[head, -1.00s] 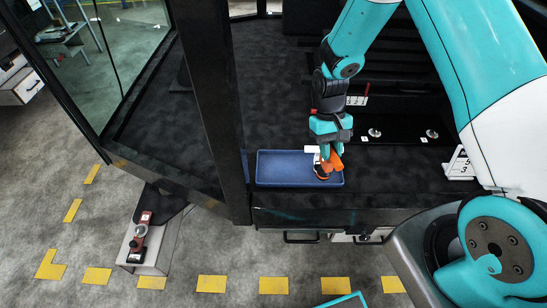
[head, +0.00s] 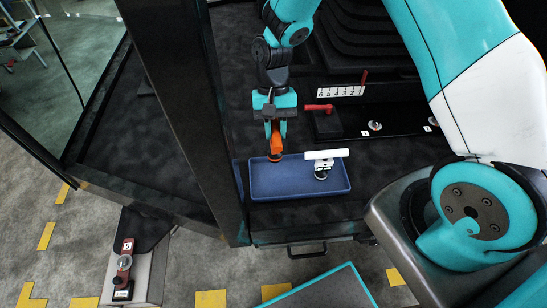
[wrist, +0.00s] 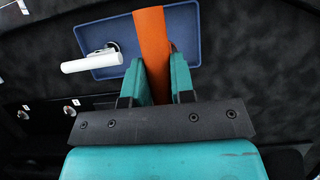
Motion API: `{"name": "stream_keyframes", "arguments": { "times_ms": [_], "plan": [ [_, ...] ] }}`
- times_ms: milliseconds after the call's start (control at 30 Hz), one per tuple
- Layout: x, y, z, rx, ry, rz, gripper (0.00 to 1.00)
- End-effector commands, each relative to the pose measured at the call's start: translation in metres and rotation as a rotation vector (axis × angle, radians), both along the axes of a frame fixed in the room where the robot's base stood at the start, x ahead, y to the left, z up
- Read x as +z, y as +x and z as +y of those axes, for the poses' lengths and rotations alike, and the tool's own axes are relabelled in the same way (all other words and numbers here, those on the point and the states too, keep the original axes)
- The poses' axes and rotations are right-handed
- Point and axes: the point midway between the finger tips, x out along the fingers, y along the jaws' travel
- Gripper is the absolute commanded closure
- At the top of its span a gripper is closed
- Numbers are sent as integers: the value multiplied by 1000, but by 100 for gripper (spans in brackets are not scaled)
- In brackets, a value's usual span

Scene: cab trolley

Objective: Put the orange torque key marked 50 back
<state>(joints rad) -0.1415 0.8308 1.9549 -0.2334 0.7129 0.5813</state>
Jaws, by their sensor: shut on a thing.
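My gripper (head: 276,128) is shut on an orange key (head: 276,148) and holds it above the left part of the blue tray (head: 265,193). In the wrist view the orange shaft (wrist: 152,40) stands between my gripper's fingers (wrist: 166,75), over the tray (wrist: 208,70). A white-handled key (head: 325,155) sits at the tray's right part, apart from the orange one; it also shows in the wrist view (wrist: 92,63).
A number plate (head: 341,91) and a red handle (head: 319,107) are behind the tray. Round metal fittings (head: 375,125) with small labels lie to its right. A dark post (head: 195,120) stands close left. A red and black tool (head: 124,272) rests on a grey stand, lower left.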

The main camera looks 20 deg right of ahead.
Motion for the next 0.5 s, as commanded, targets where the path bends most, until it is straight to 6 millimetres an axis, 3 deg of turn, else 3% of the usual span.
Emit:
{"name": "stream_keyframes", "arguments": {
  "times_ms": [200,500],
  "plan": [
    [-55,-1,1,3,0,4,100],
    [-88,0,2,4,0,1,100]
  ]
}}
